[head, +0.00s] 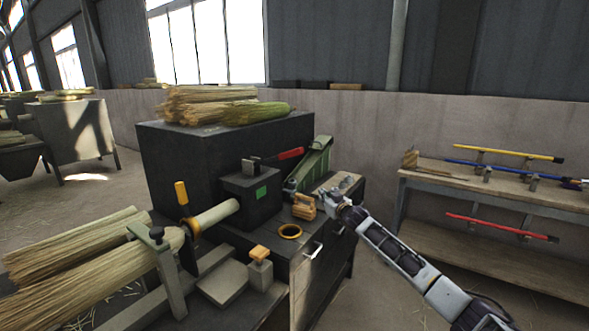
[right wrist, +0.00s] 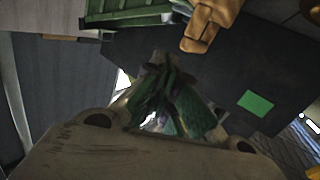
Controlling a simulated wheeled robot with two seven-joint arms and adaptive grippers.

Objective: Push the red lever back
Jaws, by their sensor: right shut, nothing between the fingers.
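The red lever (head: 290,153) has a red grip on a dark rod. My right gripper (head: 328,197) is shut and empty. It is to the right of and lower than the lever in the head view, apart from it. In the right wrist view the closed fingers (right wrist: 172,108) point toward the dark housing with the green square (right wrist: 258,102). The lever cannot be made out there. My left gripper is not in view.
An orange tool (head: 303,206), a ring (head: 290,231) and a green tray (head: 315,160) lie near the gripper. A yellow handle (head: 181,193) and straw bundles (head: 85,255) are at left. A wooden bench (head: 500,189) with coloured sticks stands at right.

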